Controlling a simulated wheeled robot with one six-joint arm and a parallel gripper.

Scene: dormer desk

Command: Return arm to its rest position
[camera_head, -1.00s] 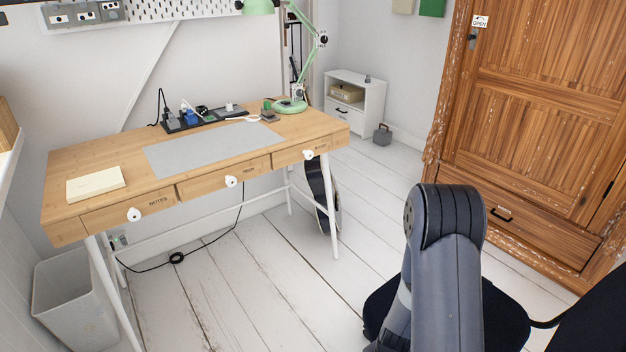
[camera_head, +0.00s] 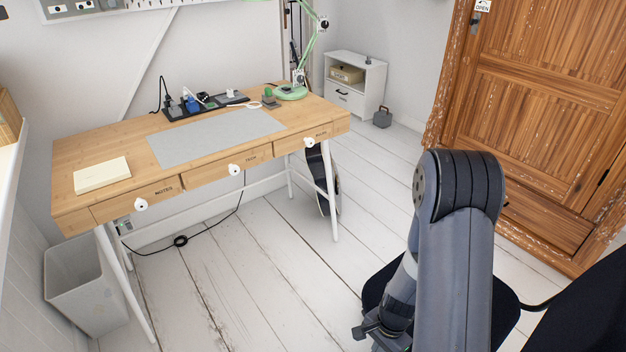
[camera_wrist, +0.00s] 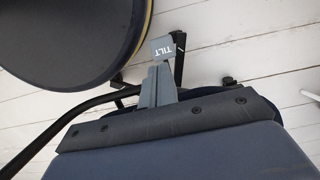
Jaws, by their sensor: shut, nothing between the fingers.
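My arm (camera_head: 455,260) is folded, with its elbow raised at the lower right of the head view.
A wooden desk (camera_head: 215,190) with white knobs stands at the left, with a white bin (camera_head: 85,285) below. A wooden wardrobe (camera_head: 540,110) stands at the right. The dark chair (camera_head: 507,315) is close to my arm. White floor (camera_head: 270,265) lies clear between desk and chair.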

